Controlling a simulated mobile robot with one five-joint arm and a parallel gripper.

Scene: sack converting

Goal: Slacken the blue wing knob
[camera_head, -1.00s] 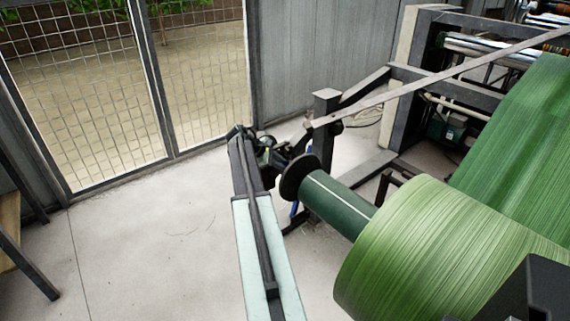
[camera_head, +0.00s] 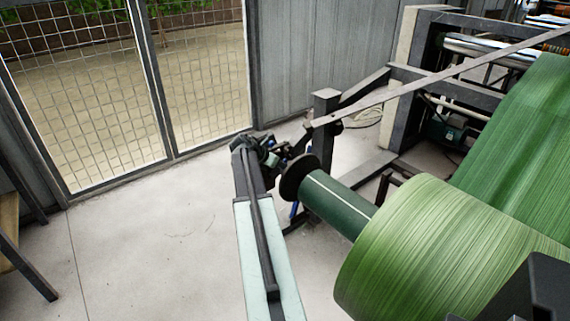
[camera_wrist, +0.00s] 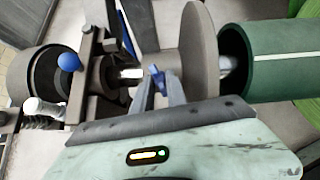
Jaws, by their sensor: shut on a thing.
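The blue wing knob (camera_wrist: 157,78) shows in the wrist view, on the shaft side of the grey-brown flange disc (camera_wrist: 198,50). My gripper (camera_wrist: 157,92) is shut on it, with one finger on either side; the fingers hide part of the knob. In the head view my gripper (camera_head: 276,155) is at the shaft end, just left of the dark disc (camera_head: 299,177). The knob is too small and hidden to make out there.
A dark green core tube (camera_wrist: 268,62) lies right of the disc and carries the green roll (camera_head: 440,250). A blue ball handle (camera_wrist: 68,61) and a blue lever (camera_wrist: 130,35) are close by on the left. A frame post (camera_head: 325,130) stands behind.

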